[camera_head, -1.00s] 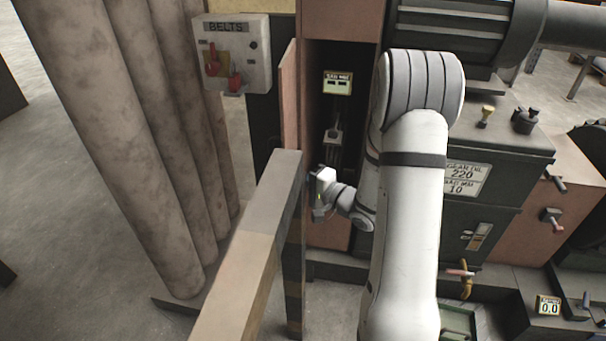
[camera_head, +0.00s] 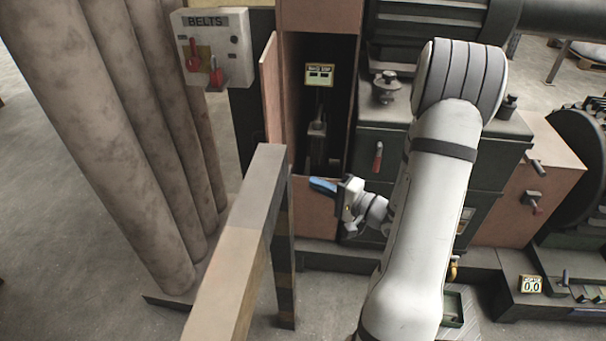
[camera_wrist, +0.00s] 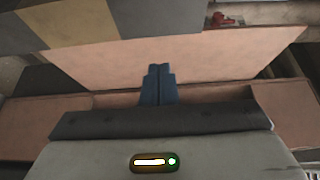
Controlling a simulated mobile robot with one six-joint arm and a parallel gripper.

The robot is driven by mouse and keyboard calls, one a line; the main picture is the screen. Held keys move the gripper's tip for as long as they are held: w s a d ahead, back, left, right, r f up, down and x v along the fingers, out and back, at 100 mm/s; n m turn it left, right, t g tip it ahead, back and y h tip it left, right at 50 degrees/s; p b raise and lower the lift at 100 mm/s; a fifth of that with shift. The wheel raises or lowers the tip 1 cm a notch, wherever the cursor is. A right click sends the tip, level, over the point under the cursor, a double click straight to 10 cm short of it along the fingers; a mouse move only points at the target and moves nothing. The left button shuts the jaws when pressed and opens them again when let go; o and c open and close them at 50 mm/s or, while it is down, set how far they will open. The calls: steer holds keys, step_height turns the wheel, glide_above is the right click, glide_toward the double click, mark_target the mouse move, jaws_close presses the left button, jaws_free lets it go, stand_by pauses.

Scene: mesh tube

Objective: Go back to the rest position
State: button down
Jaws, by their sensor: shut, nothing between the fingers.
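My gripper (camera_head: 322,186) is in the middle of the head view, in front of the open cabinet. Its blue fingers point left toward the rail post and are together with nothing between them. In the wrist view the blue fingers (camera_wrist: 158,84) are side by side, in front of a pinkish panel (camera_wrist: 190,58). My white arm reaches down the right of centre in the head view and hides part of the dark machine behind it.
A grey and yellow-banded rail (camera_head: 262,190) stands close left of my gripper. The open cabinet (camera_head: 328,110) holds a small display (camera_head: 319,75). A BELTS switch box (camera_head: 213,48) and thick columns (camera_head: 100,120) are at left. Dark machinery with a red-handled lever (camera_head: 377,157) is behind my arm.

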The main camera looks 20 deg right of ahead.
steer(key=d+r+n+g+h+p, duration=0.4)
steer(key=r+n+h+p, duration=0.15)
steer(key=r+h, duration=0.5)
steer(key=s+a+r+n+g+p, duration=0.1)
steer(key=s+a+r+n+g, duration=0.1)
steer(key=s+a, duration=0.4)
steer(key=s+a+r+n+g+p, duration=0.2)
steer(key=s+a+r+g, duration=0.3)
steer(key=s, duration=0.7)
steer(key=shift+a+r+n+g+p, duration=0.2)
steer(key=shift+a+n+g+p, duration=0.15)
steer(key=shift+n, duration=0.2)
steer(key=shift+s, duration=0.1)
